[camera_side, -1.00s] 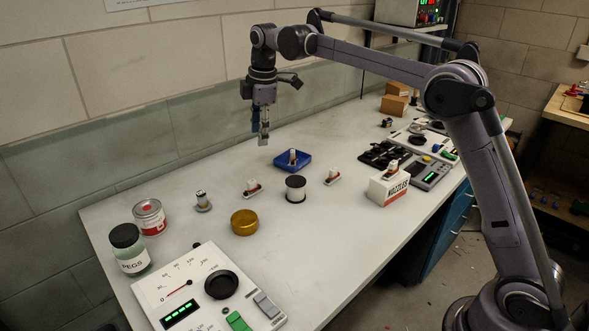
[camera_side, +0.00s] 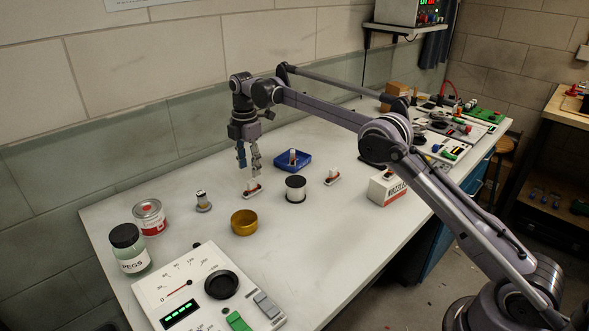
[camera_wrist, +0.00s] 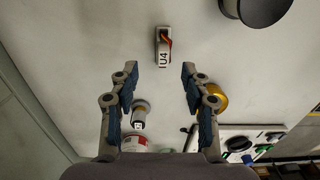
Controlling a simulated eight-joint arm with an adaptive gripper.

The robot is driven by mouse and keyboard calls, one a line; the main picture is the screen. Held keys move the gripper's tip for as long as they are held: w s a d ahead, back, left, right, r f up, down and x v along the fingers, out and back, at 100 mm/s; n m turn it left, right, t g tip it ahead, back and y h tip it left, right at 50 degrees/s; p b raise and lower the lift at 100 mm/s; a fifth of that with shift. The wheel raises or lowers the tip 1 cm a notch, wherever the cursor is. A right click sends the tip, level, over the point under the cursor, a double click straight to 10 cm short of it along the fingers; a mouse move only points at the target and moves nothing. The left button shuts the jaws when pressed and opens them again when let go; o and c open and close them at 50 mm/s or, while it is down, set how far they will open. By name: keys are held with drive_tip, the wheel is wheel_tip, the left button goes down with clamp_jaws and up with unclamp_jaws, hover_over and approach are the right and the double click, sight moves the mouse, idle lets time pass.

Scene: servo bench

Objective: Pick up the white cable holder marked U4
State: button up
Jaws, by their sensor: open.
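The white cable holder marked U4 (camera_wrist: 163,48) lies on the bench in the wrist view, with a dark and orange part along one side. It sits just beyond my fingertips, roughly centred between them. In the side view the white holder (camera_side: 251,187) on a dark reddish base appears to be the same one; its label is too small to read there. My gripper (camera_side: 249,168) is open and empty, pointing down just above that holder. Both spread fingers of it also show in the wrist view (camera_wrist: 160,68).
Similar holders stand at left (camera_side: 202,199), right (camera_side: 332,176) and in a blue tray (camera_side: 306,165). A dark-rimmed spool (camera_side: 296,189) and a gold dish (camera_side: 244,223) are close by. A red-white can (camera_side: 150,219), jar (camera_side: 129,250) and meter panel (camera_side: 205,290) stand further left.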

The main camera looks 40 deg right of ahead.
sight(250, 182)
drive_tip(key=shift+s+a+f, duration=0.15)
drive_tip(key=shift+f, duration=1.65)
drive_tip(key=shift+s+a+f, duration=0.1)
drive_tip(key=shift+f, duration=1.7)
clamp_jaws()
